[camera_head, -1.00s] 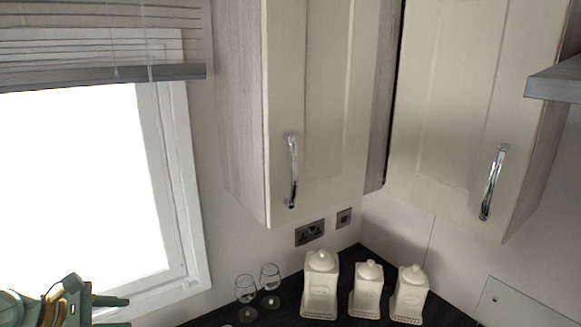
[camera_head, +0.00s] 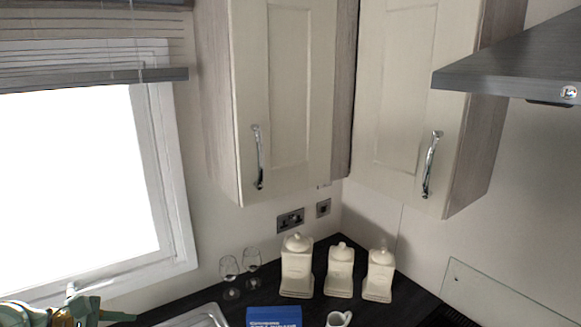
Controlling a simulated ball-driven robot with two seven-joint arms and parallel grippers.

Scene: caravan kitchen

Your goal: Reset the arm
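My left gripper (camera_head: 112,316) shows at the bottom left corner, in front of the window's lower part. Its green fingers point right, and they hold nothing that I can see. The spacing between its fingertips is hard to make out at this angle. My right gripper is not in view.
Two wall cupboards (camera_head: 278,90) hang above a dark worktop (camera_head: 262,292). Three cream canisters (camera_head: 340,272), two glasses (camera_head: 230,275), a blue box (camera_head: 273,317), a white mug (camera_head: 338,319) and a sink (camera_head: 200,317) are below. A cooker hood (camera_head: 520,62) juts in at right.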

